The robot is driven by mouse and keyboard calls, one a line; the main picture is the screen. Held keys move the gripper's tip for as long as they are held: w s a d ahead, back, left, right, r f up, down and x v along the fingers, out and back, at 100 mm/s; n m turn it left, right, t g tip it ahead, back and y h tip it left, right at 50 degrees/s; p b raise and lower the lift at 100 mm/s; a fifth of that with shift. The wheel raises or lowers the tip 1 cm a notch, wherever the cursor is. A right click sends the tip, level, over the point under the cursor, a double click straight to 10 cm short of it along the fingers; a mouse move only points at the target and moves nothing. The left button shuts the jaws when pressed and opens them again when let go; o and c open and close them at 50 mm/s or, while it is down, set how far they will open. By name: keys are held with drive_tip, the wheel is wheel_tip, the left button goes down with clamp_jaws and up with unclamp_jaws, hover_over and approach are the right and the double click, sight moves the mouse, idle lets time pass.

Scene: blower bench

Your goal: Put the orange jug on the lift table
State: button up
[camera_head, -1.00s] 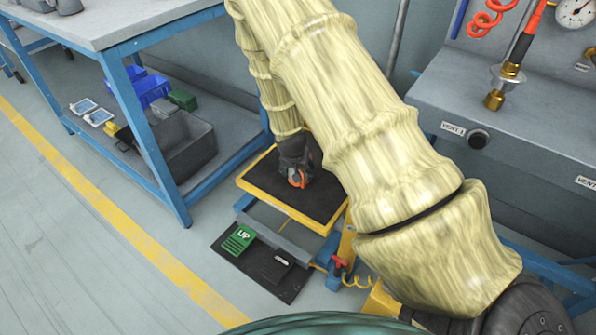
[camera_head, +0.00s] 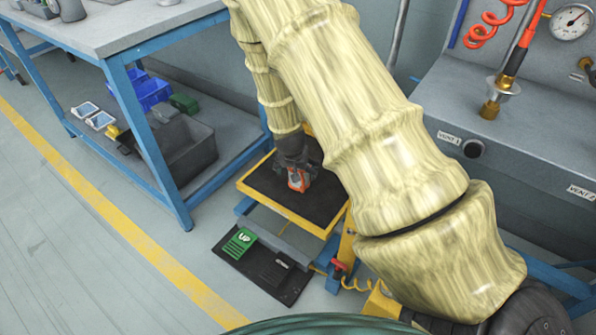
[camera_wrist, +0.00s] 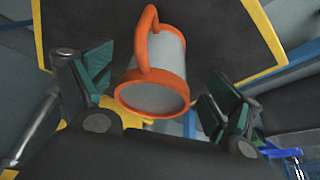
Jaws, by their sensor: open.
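The orange jug (camera_head: 298,180) is on the black top of the lift table (camera_head: 262,187), which has a yellow rim. In the wrist view the jug (camera_wrist: 160,75) shows an orange handle, orange rims and a pale grey body. My gripper (camera_head: 295,165) is just above and around the jug in the head view. In the wrist view my gripper (camera_wrist: 155,95) has its fingers spread, one on each side of the jug, with gaps between them and it. Part of the jug is hidden behind my gripper in the head view.
A foot pedal board with a green UP pedal (camera_head: 240,242) lies on the floor before the lift table. A blue-framed bench (camera_head: 125,38) with bins on its shelf stands at left. A grey vent bench (camera_head: 520,130) is at right. The floor at left is clear.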

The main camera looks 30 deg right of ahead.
drive_tip(key=p+v, duration=0.2)
drive_tip(key=v, duration=0.6)
drive_tip(key=s+a+f+n+g+y, duration=0.1)
drive_tip(key=s+a+f+n, duration=0.4)
drive_tip(key=s+f, duration=0.95)
drive_tip(key=s+a+f+n, duration=0.1)
drive_tip(key=s+a+f, duration=0.1)
drive_tip(key=s, duration=0.4)
drive_tip(key=s+a+f+n+g+y, duration=0.1)
drive_tip(key=s+a+f, duration=0.1)
drive_tip(key=s+a, duration=0.2)
drive_tip(key=s+a+f+n+g+y, duration=0.1)
drive_tip(key=s+a, duration=0.3)
drive_tip(key=s, duration=0.6)
drive_tip(key=shift+s+f+n, duration=0.25)
drive_tip(key=shift+f+n, duration=0.05)
drive_tip(key=shift+f, duration=0.15)
wheel_tip(320, 180, up, 34)
drive_tip(key=p, duration=3.4)
